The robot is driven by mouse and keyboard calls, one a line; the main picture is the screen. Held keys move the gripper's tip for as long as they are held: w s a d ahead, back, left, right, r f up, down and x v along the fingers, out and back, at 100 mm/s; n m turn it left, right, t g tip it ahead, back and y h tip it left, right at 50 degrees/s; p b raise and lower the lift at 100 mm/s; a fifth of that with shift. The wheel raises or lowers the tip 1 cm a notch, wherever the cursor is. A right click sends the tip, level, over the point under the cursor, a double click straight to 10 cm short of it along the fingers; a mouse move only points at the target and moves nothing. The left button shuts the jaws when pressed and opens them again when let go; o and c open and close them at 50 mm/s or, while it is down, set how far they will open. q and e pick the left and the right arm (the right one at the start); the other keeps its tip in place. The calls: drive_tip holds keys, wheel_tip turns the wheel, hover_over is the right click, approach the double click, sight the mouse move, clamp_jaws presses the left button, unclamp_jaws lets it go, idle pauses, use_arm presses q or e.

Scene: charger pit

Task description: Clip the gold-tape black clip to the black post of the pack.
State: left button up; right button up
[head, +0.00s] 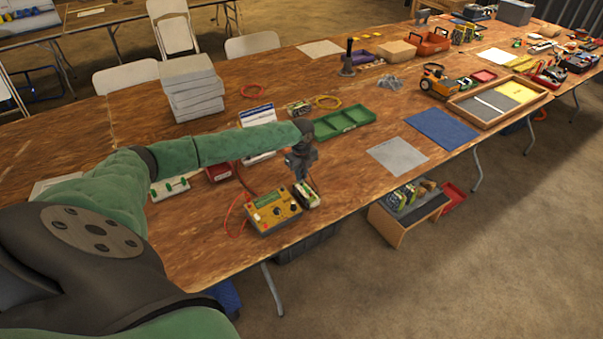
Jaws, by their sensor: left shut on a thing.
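My left gripper (303,172) reaches in from the left and points down over a small pack (307,196) with a pale and green body. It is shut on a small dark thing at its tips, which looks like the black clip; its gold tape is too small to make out. The gripper hides most of the clip and the pack's top, so I cannot tell the posts apart or whether the clip touches one. The yellow charger (273,211) with knobs and leads sits just left of the pack. My right gripper is out of view.
A green tray (345,124) lies behind the gripper. A white and blue card stand (257,116) and a red box (221,171) stand behind the charger. A grey mat (397,156) and a blue mat (441,129) lie to the right. The table's front edge is close to the pack.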

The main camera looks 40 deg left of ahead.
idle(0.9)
use_arm(q)
drive_tip(key=shift+f, duration=0.1)
drive_tip(key=o, duration=0.8)
drive_tip(key=shift+o, duration=0.2)
drive_tip(key=shift+o, duration=1.1)
drive_tip(key=shift+p, duration=0.3)
drive_tip(key=shift+r+p, duration=2.8)
drive_tip(key=shift+r, duration=1)
